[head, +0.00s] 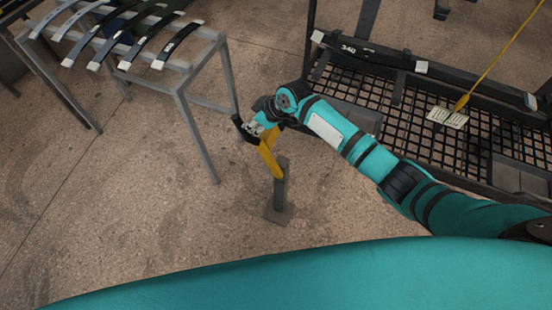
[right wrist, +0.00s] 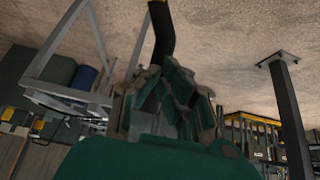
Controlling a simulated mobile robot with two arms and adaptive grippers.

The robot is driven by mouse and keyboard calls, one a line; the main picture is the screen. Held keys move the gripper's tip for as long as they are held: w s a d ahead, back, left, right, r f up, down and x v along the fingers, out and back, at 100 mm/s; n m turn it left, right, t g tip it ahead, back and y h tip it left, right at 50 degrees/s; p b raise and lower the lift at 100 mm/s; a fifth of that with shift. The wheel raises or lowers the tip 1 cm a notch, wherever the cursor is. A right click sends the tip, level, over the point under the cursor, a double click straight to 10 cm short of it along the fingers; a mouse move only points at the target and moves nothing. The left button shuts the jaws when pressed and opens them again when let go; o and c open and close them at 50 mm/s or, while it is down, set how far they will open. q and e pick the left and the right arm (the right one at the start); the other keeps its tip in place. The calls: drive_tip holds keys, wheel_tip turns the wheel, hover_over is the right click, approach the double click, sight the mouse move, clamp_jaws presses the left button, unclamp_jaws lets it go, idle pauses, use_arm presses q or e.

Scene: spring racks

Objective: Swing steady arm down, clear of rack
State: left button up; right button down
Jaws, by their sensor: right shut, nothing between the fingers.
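The steady arm (head: 271,158) is a yellow bar on a short grey post (head: 280,188) with a square floor plate. It slants up from the post toward my right gripper (head: 258,124). A dark curved bar with a yellow end (right wrist: 163,38), probably the steady arm's grip, shows just beyond the right gripper's fingers (right wrist: 176,88) in the right wrist view. The right fingers are shut with nothing held; whether they touch the bar I cannot tell. The post also shows there (right wrist: 291,115). My left gripper is not in view.
A grey metal rack (head: 181,98) with several dark curved leaf springs stands at the left, close to my right gripper. The floor left of the post is clear.

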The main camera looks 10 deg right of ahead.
sight(239, 118)
drive_tip(key=shift+w+a+b, duration=0.75)
drive_tip(key=shift+a, duration=0.35)
drive_tip(key=shift+w+a+b, duration=0.7)
drive_tip(key=shift+a, duration=0.35)
drive_tip(key=w+a+b, duration=0.5)
drive_tip(key=a+b, duration=0.3)
drive_tip(key=shift+w+b, duration=0.2)
drive_tip(key=shift+b, duration=0.15)
idle(0.5)
drive_tip(key=s+d+p, duration=0.3)
drive_tip(key=d+p, duration=0.2)
drive_tip(key=p, duration=0.2)
drive_tip(key=shift+s, duration=0.2)
idle(0.4)
idle(0.4)
